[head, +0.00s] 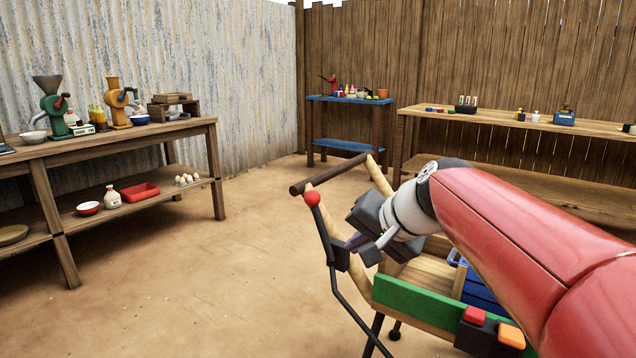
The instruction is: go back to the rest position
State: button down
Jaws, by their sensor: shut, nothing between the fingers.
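My gripper (356,252) is in the middle right of the head view, at the end of my red and white arm. It is shut with nothing between its fingers. It is in front of the wooden cart (432,274) and close to the cart's pale uprights and a black lever with a red knob (312,198). I cannot tell whether it touches the lever. My arm hides part of the cart.
A workbench (120,142) with grinders and bowls stands at left. A blue table (345,103) stands at the back, and a long wooden bench (480,118) at back right. A dark wooden bar (330,174) crosses the cart's uprights. The sandy floor (210,270) is clear.

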jog(key=s+d+f+n+g+h, duration=0.1)
jog(key=s+d+f+n+h, duration=0.1)
jog(key=s+d+f, duration=0.2)
jog(key=s+d+f+n+g+h, duration=0.1)
jog(key=s+d+f+n+h, duration=0.1)
jog(key=s+f, duration=0.8)
jog(key=s+d+h, duration=0.1)
jog(key=s+d, duration=0.1)
jog(key=s, duration=0.5)
jog(key=shift+s+f+n, duration=0.15)
jog(key=shift+f+n, duration=0.05)
jog(key=shift+n, duration=0.1)
jog(key=shift+d, duration=0.1)
